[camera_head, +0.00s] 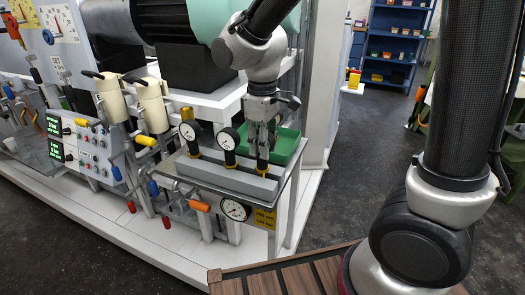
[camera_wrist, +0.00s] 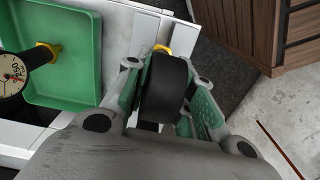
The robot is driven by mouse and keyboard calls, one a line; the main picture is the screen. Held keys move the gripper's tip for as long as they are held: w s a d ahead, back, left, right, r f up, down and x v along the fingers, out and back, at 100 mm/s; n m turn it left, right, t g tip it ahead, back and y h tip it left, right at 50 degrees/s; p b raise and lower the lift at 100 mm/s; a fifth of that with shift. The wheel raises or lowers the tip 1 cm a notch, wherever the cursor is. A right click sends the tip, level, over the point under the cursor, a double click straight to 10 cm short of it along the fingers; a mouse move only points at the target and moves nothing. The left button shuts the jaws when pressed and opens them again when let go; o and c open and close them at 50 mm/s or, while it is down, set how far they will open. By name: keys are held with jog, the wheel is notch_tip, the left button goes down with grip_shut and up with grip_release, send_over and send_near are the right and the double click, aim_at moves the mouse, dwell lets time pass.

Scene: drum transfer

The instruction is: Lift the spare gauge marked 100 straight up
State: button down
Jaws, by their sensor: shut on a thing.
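My gripper (camera_head: 263,148) is at the right end of the grey rack (camera_head: 225,176) in the head view, pointing down. Its jaws are shut on a black round gauge, seen edge-on between the green-lined fingers in the wrist view (camera_wrist: 165,90). A brass nut (camera_wrist: 161,49) shows beyond the gauge. The dial face is turned away, so its marking cannot be read. In the head view the fingers mostly hide this gauge; brass shows beneath it at the rack top. I cannot tell whether it is clear of the rack.
Two other gauges with white dials stand in the rack, one in the middle (camera_head: 229,139) and one at the left (camera_head: 190,131). A green tray (camera_head: 289,143) lies close behind my gripper. A mounted gauge (camera_head: 235,210) and a yellow label (camera_head: 265,217) are below the rack.

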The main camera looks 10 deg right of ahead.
notch_tip(320, 180, up, 8)
jog(key=shift+f, duration=0.6)
